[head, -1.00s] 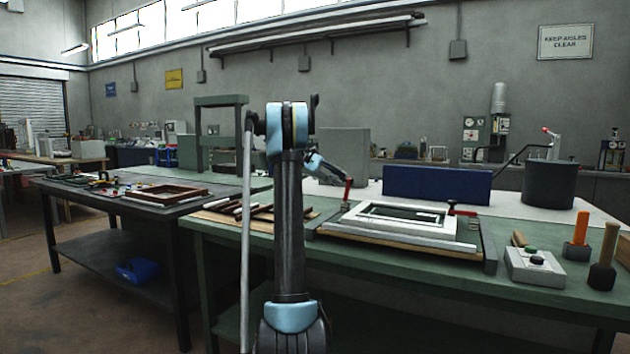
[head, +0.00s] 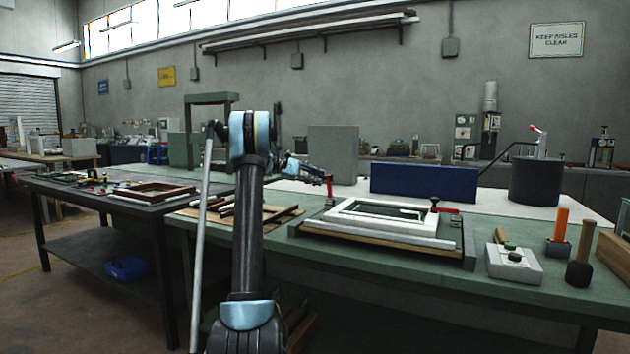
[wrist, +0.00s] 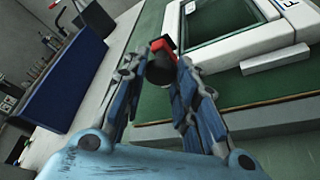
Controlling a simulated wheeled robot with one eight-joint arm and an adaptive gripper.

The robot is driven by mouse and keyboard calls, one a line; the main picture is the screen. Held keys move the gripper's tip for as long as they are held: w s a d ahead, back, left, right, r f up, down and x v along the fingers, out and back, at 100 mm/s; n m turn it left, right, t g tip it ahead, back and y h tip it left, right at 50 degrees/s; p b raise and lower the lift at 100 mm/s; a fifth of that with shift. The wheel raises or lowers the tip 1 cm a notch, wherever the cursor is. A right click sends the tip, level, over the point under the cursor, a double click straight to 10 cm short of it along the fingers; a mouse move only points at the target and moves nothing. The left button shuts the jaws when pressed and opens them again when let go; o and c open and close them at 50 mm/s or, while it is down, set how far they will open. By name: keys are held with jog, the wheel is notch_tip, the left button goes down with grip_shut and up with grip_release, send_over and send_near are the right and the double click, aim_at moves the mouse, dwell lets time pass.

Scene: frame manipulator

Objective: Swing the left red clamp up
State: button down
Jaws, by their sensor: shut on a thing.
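The left red clamp (head: 329,188) stands at the back left corner of the white frame (head: 360,225), its red arm roughly upright in the head view. My gripper (head: 322,178) is at the top of this clamp. In the wrist view the clamp's black tip (wrist: 160,70) and red arm (wrist: 166,44) show between the fingers of my gripper (wrist: 160,82), which are shut on it. The finger contact itself is partly hidden. The right red clamp (head: 440,207) lies low at the frame's back right corner.
A blue panel (head: 424,184) stands behind the frame. Wooden strips (head: 236,212) lie on the left. The green bench front (head: 400,284) is clear.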

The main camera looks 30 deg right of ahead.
jog(key=shift+w, duration=0.2)
jog(key=c, duration=1.3)
grip_release()
jog(key=shift+a, duration=0.1)
jog(key=v, duration=1.2)
